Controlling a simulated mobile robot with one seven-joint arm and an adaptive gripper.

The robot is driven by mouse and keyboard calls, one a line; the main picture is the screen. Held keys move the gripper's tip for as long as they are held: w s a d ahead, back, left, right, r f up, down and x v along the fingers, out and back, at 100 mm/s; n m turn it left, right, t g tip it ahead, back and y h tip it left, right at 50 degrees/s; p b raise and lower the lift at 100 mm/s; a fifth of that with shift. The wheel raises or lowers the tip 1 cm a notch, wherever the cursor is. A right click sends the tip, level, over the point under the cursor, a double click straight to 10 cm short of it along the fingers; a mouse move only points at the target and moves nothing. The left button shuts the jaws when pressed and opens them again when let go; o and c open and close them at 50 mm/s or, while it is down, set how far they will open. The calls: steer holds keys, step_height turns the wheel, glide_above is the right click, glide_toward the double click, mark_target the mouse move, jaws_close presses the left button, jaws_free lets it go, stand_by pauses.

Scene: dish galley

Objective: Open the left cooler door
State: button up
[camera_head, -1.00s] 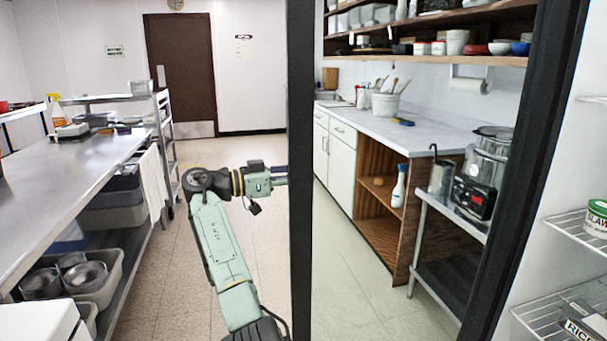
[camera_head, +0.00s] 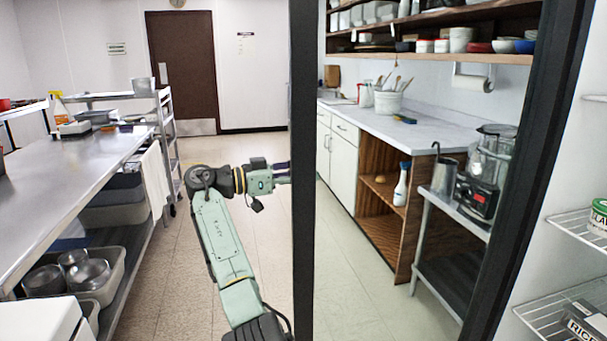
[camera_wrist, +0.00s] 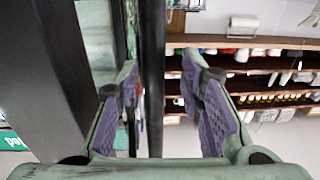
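The glass cooler door appears in the head view as a dark upright edge post (camera_head: 303,170) and a slanted dark post (camera_head: 540,150), with the room showing between them. It appears to stand swung open, with cooler shelves bare to its right. My gripper (camera_head: 286,173) is at the left side of the upright post, about mid-height; its fingertips meet or pass behind the post there. In the wrist view my gripper (camera_wrist: 160,95) has its purple-padded fingers spread wide. A dark upright strip (camera_wrist: 151,60) runs between them, nearer the left finger. I cannot tell whether either finger touches it.
Wire shelves (camera_head: 575,233) with a green-labelled can (camera_head: 598,218) are at the right. A steel table (camera_head: 75,185) stands at the left. A counter (camera_head: 425,135) and a small stand with a blender (camera_head: 487,170) show beyond the door. Floor (camera_head: 180,270) is clear between.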

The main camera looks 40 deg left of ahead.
steer(key=v, duration=1.2)
stand_by(0.4)
